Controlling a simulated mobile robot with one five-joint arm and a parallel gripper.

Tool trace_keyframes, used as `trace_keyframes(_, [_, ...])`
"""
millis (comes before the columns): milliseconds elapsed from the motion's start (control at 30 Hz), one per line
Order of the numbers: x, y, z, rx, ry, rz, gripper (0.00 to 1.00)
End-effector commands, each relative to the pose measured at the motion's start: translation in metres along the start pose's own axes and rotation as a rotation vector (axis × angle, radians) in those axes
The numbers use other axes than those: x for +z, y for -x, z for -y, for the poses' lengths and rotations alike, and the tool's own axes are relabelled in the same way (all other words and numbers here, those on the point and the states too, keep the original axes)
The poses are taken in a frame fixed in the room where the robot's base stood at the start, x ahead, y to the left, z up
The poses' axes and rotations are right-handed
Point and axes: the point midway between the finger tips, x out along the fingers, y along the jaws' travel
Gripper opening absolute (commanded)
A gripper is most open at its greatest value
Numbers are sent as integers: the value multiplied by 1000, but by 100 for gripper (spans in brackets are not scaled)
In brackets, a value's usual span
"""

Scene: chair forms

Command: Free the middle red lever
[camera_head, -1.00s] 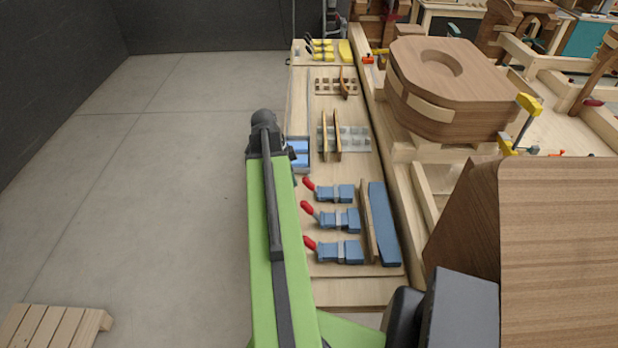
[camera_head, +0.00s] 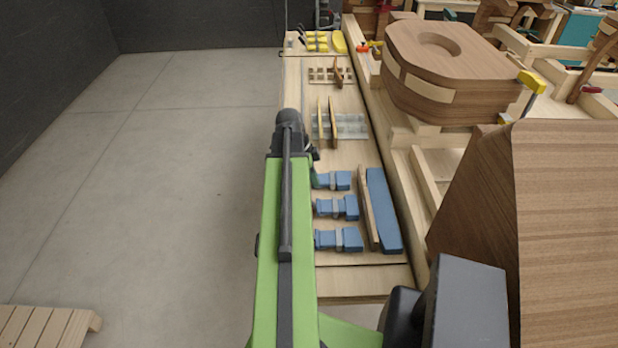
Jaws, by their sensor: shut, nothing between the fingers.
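Three blue toggle clamps sit in a column on the wooden board: the far clamp (camera_head: 334,180), the middle clamp (camera_head: 338,207) and the near clamp (camera_head: 339,240). Their red levers are hidden behind my green arm, the middle one included. My arm reaches forward along the board's left edge and ends in a dark wrist joint just beyond the far clamp, to its left in the picture. My gripper's fingers are hidden behind or below the arm, so I cannot see where they are relative to the middle lever.
A wooden strip (camera_head: 368,208) and a long blue block (camera_head: 383,212) lie right of the clamps. Farther along are a slotted rack (camera_head: 352,126) and yellow items (camera_head: 317,41). A large wooden chair form (camera_head: 450,75) stands at right. Open floor (camera_head: 170,180) lies left.

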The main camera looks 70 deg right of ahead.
Motion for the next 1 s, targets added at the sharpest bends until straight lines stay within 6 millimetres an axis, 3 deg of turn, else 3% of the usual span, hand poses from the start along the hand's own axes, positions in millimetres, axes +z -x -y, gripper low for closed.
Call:
trace_keyframes(33, [15, -6, 0, -1, 4, 1, 0])
trace_keyframes(200, [36, -8, 0, -1, 2, 0, 0])
trace_keyframes(567, [40, -6, 0, 0, 3, 0, 0])
trace_keyframes(800, [64, -11, 0, -1, 4, 6, 0])
trace_keyframes(1000, [66, -10, -1, 0, 8, 7, 0])
